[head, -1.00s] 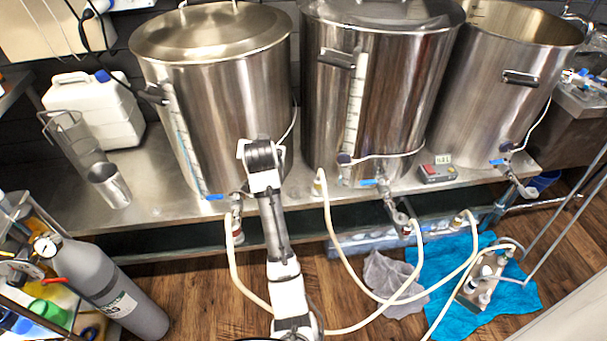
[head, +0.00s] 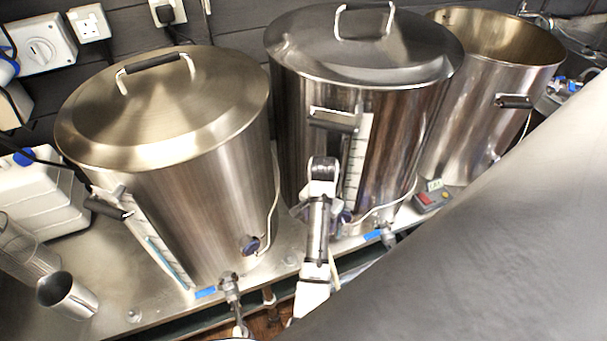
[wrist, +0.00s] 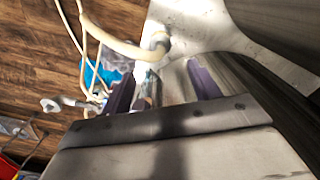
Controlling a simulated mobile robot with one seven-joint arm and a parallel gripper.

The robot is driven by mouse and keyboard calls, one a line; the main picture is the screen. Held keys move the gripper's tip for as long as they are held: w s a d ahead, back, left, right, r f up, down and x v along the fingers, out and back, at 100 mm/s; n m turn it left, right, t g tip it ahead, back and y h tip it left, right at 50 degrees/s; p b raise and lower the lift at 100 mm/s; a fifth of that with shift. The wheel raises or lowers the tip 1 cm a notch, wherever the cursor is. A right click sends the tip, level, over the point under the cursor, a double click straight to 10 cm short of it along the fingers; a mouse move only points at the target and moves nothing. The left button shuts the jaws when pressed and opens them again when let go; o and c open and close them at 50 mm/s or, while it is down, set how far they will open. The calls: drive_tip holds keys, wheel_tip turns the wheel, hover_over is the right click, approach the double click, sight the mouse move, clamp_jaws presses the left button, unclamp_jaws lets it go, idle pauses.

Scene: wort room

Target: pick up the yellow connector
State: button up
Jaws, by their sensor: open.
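In the wrist view, a cream hose (wrist: 115,45) ends in a pale yellowish connector (wrist: 159,43), which I take for the yellow connector. It sits just beyond my gripper (wrist: 160,85), whose two purple fingers are apart, and it is not between the fingertips. A narrow metallic piece (wrist: 151,88) shows in the gap; I cannot tell what it is or whether it touches a finger. The fingers and the connector cannot be made out there.
A left kettle (head: 185,180) and a right kettle (head: 480,110) stand on the steel bench (head: 150,290). A red-grey device (head: 432,196) sits between the middle and right kettles. A metal cup (head: 66,296) is at left. A large grey surface (head: 480,270) blocks the lower right.

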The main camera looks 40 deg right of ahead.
drive_tip(key=shift+w, duration=0.25)
drive_tip(key=shift+w+f+b, duration=0.1)
drive_tip(key=shift+f+b, duration=0.2)
wheel_tip(320, 180, down, 7)
drive_tip(key=b, duration=0.3)
drive_tip(key=shift+s+a+f+p, duration=0.15)
drive_tip(key=shift+f+p, duration=0.2)
drive_tip(key=shift+f, duration=1.2)
drive_tip(key=shift+s+a+f+p, duration=0.15)
drive_tip(key=shift+f+p, duration=0.2)
drive_tip(key=shift+f, duration=1.2)
drive_tip(key=shift+c, duration=0.2)
drive_tip(key=c, duration=1)
drive_tip(key=shift+c, duration=0.3)
drive_tip(key=shift+a+r, duration=0.1)
drive_tip(key=shift+r, duration=0.1)
